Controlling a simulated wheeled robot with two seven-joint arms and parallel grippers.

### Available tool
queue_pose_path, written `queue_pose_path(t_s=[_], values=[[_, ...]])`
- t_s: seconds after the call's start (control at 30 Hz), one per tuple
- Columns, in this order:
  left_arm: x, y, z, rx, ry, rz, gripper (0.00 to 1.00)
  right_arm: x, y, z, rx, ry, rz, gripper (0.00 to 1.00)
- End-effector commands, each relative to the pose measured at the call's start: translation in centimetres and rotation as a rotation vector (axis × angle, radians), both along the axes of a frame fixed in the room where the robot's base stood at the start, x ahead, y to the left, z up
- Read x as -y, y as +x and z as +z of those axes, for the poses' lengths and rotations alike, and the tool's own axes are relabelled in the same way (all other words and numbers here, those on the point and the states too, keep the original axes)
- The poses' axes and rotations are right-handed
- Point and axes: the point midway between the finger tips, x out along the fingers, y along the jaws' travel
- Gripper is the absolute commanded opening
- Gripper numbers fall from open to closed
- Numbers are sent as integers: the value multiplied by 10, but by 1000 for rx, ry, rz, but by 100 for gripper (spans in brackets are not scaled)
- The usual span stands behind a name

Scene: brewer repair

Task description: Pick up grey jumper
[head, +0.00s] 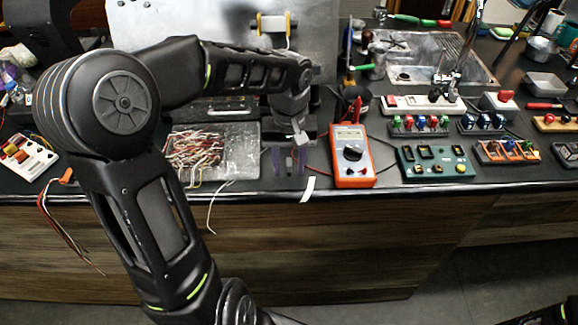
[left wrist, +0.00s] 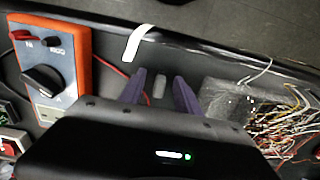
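The grey jumper (left wrist: 159,87) is a small grey piece on the dark bench top, seen in the left wrist view. My left gripper (left wrist: 160,88) has two purple fingers standing apart, one on each side of the jumper, with gaps visible between. In the head view the left gripper (head: 289,161) points down at the bench, between the wire tray and the multimeter. The jumper is too small to make out clearly there. I cannot tell its exact height relative to the fingertips.
An orange multimeter (head: 353,170) lies just right of the gripper. A clear tray (head: 241,155) of loose wires lies to the left. A white strip (head: 308,189) hangs over the bench's front edge. Several component boards, including a green one (head: 433,163), fill the right side.

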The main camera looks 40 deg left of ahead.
Motion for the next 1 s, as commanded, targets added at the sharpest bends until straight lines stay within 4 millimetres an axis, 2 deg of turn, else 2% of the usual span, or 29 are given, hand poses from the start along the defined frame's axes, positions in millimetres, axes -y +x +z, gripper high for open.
queue_pose_path(t_s=[0.2, 0.67, 1.0], values=[[0, 0, 0, 0, 0, 0, 38, 0, 0, 0, 0, 0, 0, 39], [0, 0, 0, 0, 0, 0, 1, 0, 0, 0, 0, 0, 0, 39], [0, 0, 0, 0, 0, 0, 0, 0, 0, 0, 0, 0, 0, 39]])
